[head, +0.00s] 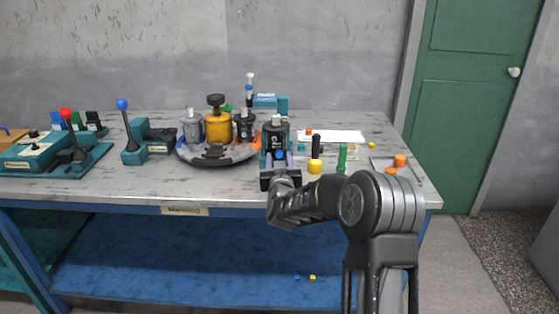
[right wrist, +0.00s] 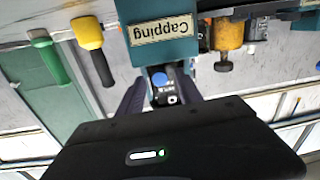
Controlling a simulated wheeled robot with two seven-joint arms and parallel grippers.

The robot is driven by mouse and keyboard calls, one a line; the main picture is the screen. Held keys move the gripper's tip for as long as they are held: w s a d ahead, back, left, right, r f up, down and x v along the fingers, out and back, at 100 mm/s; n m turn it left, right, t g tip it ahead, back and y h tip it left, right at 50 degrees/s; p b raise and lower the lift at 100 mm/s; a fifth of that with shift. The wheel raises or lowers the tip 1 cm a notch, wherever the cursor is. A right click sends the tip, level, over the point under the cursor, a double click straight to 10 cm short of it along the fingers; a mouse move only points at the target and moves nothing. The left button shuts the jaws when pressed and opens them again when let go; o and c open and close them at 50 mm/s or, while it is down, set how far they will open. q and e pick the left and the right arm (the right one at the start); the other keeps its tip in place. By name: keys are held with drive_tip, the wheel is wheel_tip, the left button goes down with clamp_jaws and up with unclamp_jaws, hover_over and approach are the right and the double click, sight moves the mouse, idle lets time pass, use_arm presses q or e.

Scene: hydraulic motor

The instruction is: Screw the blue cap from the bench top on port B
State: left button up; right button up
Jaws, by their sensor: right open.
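A blue round cap (head: 281,156) shows on the near face of a dark motor body (head: 275,136) at the teal capping stand. In the right wrist view the blue cap (right wrist: 160,79) sits against the dark part, above a small pale mark too small to read. I cannot tell how far it is screwed on. My right gripper (head: 279,170) is in front of the motor. In the right wrist view its fingers (right wrist: 159,98) are apart on either side of the blue cap, with no clear contact. The wrist hides part of the motor's lower front. My left gripper is not in view.
A yellow-and-black tool (head: 315,164) and a green tool (head: 342,158) stand just right of the motor. A round turntable (head: 233,158) carries several parts to the left. Orange caps (head: 400,160) lie at the right.

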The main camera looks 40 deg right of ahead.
drive_tip(key=shift+c, duration=0.5)
clamp_jaws()
idle(0.4)
drive_tip(key=shift+b, duration=0.3)
drive_tip(key=shift+f+m+b, duration=0.15)
drive_tip(key=shift+m+b, duration=0.75)
drive_tip(key=shift+b, duration=0.2)
drive_tip(key=shift+m+b, duration=0.35)
drive_tip(key=shift+m, duration=0.05)
drive_tip(key=shift+r, duration=0.2)
